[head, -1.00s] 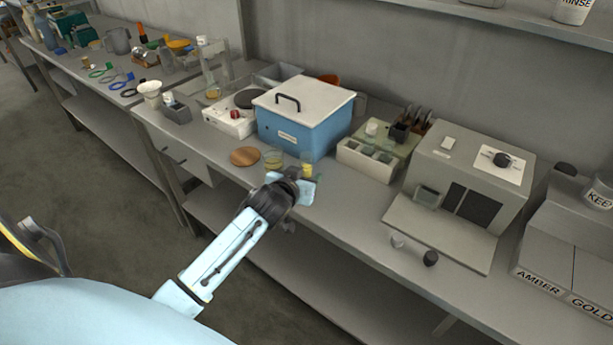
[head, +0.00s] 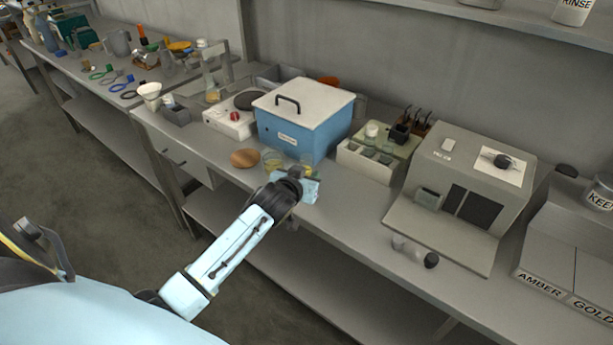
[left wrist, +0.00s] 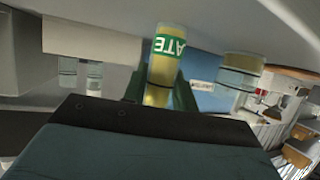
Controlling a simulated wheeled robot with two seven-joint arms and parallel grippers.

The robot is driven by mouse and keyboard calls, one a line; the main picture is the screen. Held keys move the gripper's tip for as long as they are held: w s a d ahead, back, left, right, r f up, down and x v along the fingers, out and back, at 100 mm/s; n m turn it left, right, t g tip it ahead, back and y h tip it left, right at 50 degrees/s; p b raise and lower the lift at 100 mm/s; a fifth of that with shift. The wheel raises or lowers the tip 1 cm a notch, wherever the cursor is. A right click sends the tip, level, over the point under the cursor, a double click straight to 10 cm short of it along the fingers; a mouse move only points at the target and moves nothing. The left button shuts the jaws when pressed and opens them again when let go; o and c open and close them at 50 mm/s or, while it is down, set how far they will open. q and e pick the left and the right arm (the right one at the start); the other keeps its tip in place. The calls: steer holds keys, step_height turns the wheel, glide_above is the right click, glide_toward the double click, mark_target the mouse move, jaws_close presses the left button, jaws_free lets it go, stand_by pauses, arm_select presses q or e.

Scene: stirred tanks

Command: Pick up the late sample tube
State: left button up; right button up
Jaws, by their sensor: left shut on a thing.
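The late sample tube (left wrist: 164,68) is yellowish, with a green band lettered "ATE" in the left wrist view. It stands between the two fingers of my left gripper (left wrist: 160,88), which is shut on it. In the head view my left gripper (head: 308,176) is at the bench's front edge, before the blue box, and mostly hides the tube (head: 307,161). I cannot tell whether the tube still touches the bench. My right gripper is not in view.
A glass vessel with yellowish liquid (head: 272,161) stands just left of the gripper, near a round wooden disc (head: 245,158). The blue lidded box (head: 300,125) is close behind. A divided rack (head: 365,163) and a grey machine (head: 465,185) stand to the right.

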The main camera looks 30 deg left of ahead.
arm_select(q)
step_height(320, 180, up, 10)
steer(key=shift+r+p, duration=0.1)
steer(key=shift+p, duration=0.75)
